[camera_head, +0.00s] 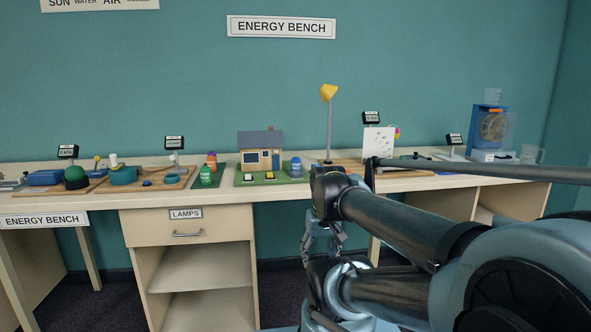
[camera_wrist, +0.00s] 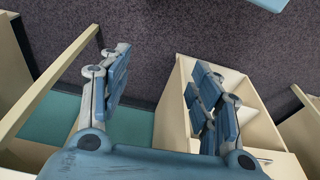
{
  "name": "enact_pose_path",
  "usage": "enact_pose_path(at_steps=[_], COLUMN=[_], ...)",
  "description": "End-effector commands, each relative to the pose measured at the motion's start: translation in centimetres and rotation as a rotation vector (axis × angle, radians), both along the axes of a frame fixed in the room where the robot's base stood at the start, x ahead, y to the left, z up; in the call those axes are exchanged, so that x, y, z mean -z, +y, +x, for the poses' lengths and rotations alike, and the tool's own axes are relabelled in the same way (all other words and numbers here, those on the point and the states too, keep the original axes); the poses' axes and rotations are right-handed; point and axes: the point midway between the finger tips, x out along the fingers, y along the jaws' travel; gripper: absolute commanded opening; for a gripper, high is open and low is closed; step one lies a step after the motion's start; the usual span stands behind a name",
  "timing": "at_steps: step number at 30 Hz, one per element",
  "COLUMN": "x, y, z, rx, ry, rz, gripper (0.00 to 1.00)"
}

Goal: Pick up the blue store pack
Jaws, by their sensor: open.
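A small blue cylinder (camera_head: 296,168), which looks like the blue store pack, stands upright on the right part of the green board (camera_head: 268,180), beside the model house (camera_head: 262,152). My gripper (camera_head: 325,240) hangs in front of the bench's front edge, lower than the bench top and a little right of the blue pack. It is apart from the pack. In the wrist view my gripper (camera_wrist: 163,95) has its two fingers wide apart with nothing between them. The blue pack is not seen in the wrist view.
A green pack (camera_head: 205,175) and an orange and purple one (camera_head: 212,161) stand left of the house. A yellow lamp (camera_head: 329,95) on a pole rises behind, right of the blue pack. Below is a drawer (camera_head: 187,228) above open shelves. My arm hides part of the bench's right side.

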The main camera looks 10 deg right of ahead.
Motion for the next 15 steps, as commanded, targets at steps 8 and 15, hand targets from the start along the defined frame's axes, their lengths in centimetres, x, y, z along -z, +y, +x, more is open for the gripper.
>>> enact_pose_path(at_steps=[8,15], x=[-9.2,-16.8], y=[0.3,0.0], z=[7.4,15.1], rx=[-0.153,-0.309], ry=[-0.013,-0.039], rz=[0.027,0.051], gripper=[0.58,0.58])
